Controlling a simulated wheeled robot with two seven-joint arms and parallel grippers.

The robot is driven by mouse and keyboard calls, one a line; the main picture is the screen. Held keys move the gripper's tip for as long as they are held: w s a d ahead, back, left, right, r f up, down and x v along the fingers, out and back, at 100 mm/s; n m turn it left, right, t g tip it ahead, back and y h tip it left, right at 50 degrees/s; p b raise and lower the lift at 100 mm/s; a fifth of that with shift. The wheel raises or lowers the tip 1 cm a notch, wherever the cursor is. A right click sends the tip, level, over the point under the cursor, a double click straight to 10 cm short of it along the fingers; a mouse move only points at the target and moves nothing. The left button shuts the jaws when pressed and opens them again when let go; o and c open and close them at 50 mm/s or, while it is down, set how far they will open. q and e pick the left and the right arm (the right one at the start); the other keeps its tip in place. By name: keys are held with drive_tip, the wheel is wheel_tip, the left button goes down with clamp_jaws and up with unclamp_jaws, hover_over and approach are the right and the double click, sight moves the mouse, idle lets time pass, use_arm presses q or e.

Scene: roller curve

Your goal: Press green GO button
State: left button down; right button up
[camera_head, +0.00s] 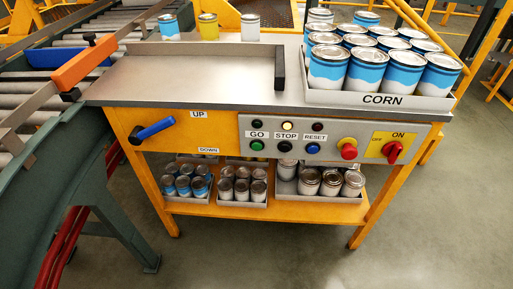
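The green GO button (257,146) sits at the left end of the grey control panel (345,139) on the front of the workbench, under the GO label. A dark lamp is above it. A black button (284,147) under STOP and a blue button (312,148) under RESET are to its right. The lamp above STOP looks lit, pale yellow. Neither of my grippers shows in the head view.
A red knob (348,149) and a red ON/OFF switch (393,151) are further right. A blue-handled lever (152,130) sticks out left of the panel. A CORN tray (340,97) of cans stands above. Floor in front is clear.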

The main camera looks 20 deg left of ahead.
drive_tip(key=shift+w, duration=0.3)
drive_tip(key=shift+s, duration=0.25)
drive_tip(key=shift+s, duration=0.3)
